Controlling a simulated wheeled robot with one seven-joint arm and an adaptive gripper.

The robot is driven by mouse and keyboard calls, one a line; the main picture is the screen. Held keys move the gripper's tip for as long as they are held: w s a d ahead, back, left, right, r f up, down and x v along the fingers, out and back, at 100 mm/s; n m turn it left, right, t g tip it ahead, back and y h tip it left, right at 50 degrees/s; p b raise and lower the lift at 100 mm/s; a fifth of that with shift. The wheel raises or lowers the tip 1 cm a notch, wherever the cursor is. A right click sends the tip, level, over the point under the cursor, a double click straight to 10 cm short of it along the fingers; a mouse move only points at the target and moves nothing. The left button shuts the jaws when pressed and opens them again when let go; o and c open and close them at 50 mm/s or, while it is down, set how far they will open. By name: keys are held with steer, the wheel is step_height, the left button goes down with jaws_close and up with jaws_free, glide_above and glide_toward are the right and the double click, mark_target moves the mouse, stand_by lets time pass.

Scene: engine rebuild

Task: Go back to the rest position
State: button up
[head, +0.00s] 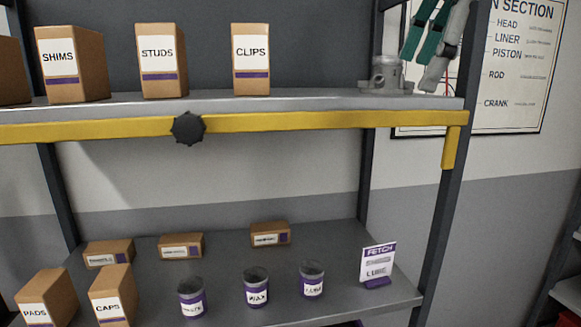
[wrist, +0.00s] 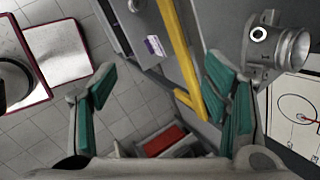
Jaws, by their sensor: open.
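My gripper (head: 420,62) is at the upper right of the head view, fingers pointing down, above the right end of the upper shelf. In the wrist view (wrist: 158,72) its two teal-padded fingers are wide apart with nothing between them. A grey metal part (head: 386,76) with a round opening sits on the upper shelf close to the gripper, just left of the fingers. In the wrist view this part (wrist: 276,46) lies outside the right finger. The top of the gripper is cut off in the head view.
The upper shelf (head: 310,103) has a yellow front rail (head: 300,122) and boxes of shims, studs and clips. The lower shelf (head: 340,240) holds small boxes, several cups and a fetch card (head: 378,263). A wall chart (head: 520,60) hangs behind at right. Red-edged trays (wrist: 65,50) show at left.

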steer(key=s+f+n+b, duration=0.1)
steer(key=s+f+n, duration=0.3)
steer(key=f, duration=0.6)
steer(key=s+d+f+n+h+b, duration=0.1)
steer(key=s+f+n, duration=0.2)
steer(key=f+n, duration=0.6)
steer(key=s+f+n+b, duration=0.1)
steer(key=s+f+n, duration=0.3)
steer(key=f+n, duration=0.3)
step_height(320, 180, down, 6)
steer(key=shift+s+d+r+h, duration=0.1)
steer(key=shift+s+d+h, duration=0.2)
